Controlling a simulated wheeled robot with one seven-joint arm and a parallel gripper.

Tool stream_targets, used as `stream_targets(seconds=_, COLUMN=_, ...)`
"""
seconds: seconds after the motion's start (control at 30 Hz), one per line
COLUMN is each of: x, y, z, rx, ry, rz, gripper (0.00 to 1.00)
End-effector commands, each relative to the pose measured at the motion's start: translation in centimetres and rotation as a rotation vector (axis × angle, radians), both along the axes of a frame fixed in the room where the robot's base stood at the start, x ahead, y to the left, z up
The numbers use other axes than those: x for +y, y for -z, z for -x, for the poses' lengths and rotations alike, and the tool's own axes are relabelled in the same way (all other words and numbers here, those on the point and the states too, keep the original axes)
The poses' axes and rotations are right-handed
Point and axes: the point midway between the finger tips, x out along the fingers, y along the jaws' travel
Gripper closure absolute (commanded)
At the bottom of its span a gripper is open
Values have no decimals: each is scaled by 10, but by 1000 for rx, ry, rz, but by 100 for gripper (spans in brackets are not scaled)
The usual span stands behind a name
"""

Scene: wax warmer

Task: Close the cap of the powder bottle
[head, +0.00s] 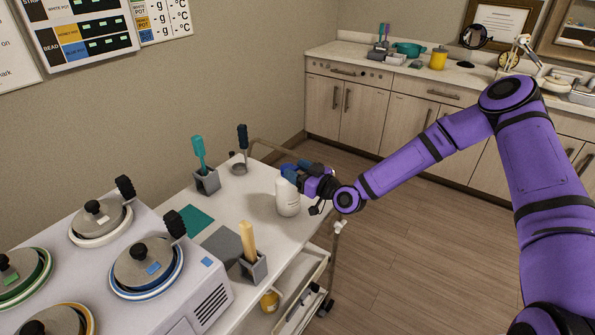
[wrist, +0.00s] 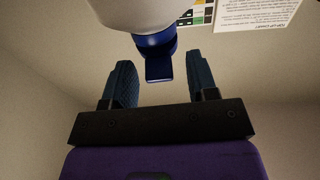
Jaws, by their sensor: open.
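The white powder bottle (head: 288,199) stands upright near the right edge of the white cart top in the head view. Its white body (wrist: 150,12) fills the top of the wrist view. A blue collar and a blue cap flap (wrist: 158,68) stick out from the bottle toward my gripper. My gripper (wrist: 161,80) is open, with one dark blue finger on each side of the flap and a visible gap to each. In the head view my gripper (head: 293,172) is at the bottle's top and hides most of the cap.
Holders with a teal spatula (head: 200,155) and a wooden stick (head: 248,240) stand on the cart. A dark-handled tool (head: 242,140) stands behind the bottle. The wax warmer (head: 205,300) with several lidded pots fills the left front. Open floor lies right of the cart.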

Motion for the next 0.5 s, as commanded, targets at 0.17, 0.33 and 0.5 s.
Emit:
stream_targets(seconds=0.17, x=-10, y=1, z=9, rx=-1, ry=1, rz=1, gripper=47)
stream_targets(seconds=0.33, x=-33, y=3, z=29, rx=1, ry=1, rz=1, gripper=47)
stream_targets(seconds=0.5, x=-56, y=5, z=50, rx=1, ry=1, rz=0, gripper=47)
